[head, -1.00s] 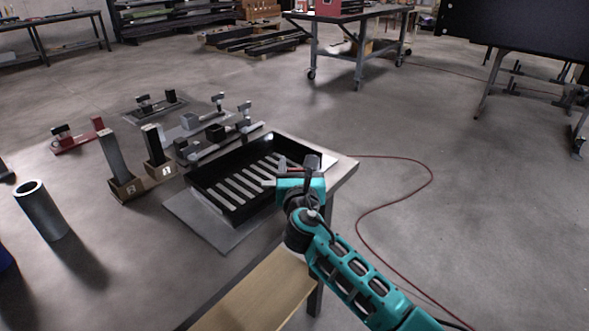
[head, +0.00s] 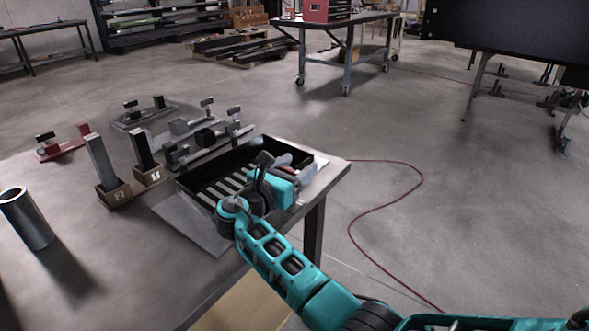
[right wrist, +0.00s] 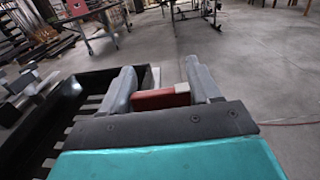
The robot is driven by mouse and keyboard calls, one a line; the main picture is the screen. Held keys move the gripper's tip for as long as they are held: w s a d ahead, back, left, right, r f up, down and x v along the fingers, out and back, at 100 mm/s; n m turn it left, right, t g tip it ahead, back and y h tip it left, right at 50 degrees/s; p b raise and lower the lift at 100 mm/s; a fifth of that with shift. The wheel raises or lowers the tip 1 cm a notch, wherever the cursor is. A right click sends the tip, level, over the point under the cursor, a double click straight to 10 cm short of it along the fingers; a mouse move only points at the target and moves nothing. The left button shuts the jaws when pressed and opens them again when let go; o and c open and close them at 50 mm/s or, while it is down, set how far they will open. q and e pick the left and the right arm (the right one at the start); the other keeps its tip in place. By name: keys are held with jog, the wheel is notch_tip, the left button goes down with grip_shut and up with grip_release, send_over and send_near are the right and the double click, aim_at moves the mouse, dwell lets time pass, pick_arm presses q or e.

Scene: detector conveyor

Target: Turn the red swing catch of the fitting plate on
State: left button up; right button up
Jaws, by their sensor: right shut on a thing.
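My right gripper (head: 284,164) is at the right end of the black slotted tray. In the right wrist view its grey fingers (right wrist: 162,92) are shut on a red block-like piece (right wrist: 158,99), which looks like the red swing catch. The red piece (head: 284,159) shows only a little in the head view, behind a finger. A whitish part shows at its right end in the wrist view. The gripper body hides what lies beneath, so the catch's mount and angle cannot be told. My left gripper is not in view.
The black tray (head: 194,187) stands on a light grey sheet (head: 190,222). Two brown holders with upright bars, one bar grey (head: 101,158), stand to the left. A metal tube (head: 27,219) and a red-based fixture (head: 62,149) are farther left. A red cable (head: 352,222) lies on the floor.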

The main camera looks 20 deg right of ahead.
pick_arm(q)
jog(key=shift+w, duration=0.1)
pick_arm(e)
jog(key=shift+f, duration=0.1)
dwell(0.3)
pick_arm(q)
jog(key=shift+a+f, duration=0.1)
pick_arm(e)
jog(key=o, duration=1.4)
jog(key=v, duration=1.3)
jog(key=shift+w, duration=0.1)
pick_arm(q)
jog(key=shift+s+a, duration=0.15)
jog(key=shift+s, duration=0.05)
